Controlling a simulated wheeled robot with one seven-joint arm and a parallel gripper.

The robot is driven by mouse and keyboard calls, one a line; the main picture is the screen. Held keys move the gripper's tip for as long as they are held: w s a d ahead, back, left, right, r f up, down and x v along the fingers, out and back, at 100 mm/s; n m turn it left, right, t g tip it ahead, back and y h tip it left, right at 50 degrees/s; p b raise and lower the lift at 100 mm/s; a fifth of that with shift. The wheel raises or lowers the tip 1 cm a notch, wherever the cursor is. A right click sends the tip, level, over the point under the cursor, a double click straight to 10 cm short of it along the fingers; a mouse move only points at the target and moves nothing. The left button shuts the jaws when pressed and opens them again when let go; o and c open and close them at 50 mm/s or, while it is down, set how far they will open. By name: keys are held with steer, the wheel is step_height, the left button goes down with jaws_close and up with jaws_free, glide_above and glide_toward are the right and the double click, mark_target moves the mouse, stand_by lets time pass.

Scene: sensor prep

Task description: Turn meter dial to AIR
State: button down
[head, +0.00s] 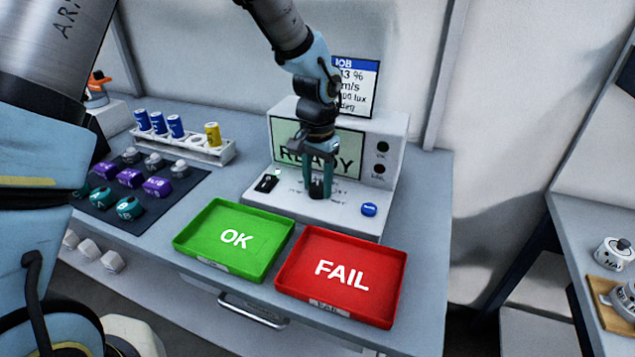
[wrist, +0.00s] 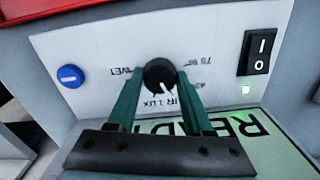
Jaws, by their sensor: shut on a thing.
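The meter (head: 392,125) is a white console with a green screen reading READY. Its black dial (wrist: 159,73) sits on the sloped front panel, with a white pointer mark aimed down and slightly right in the wrist view. Small printed labels ring the dial; LUX can be read below it, and others are upside down or partly hidden by the fingers. My gripper (head: 318,188) reaches down to the panel, its teal fingers on either side of the dial. In the wrist view my gripper (wrist: 160,80) is shut on the dial.
The panel carries a blue button (head: 369,209) and a black power switch (head: 266,184) beside a lit green lamp (wrist: 246,90). A green OK tray (head: 212,253) and a red FAIL tray (head: 296,289) lie in front. A rack (head: 222,154) of cylinders stands left.

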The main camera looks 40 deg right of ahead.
mark_target(317, 186)
steer(key=shift+c, duration=1.5)
jaws_free()
step_height(317, 186, up, 11)
steer(key=b, duration=0.2)
steer(key=shift+f, duration=0.1)
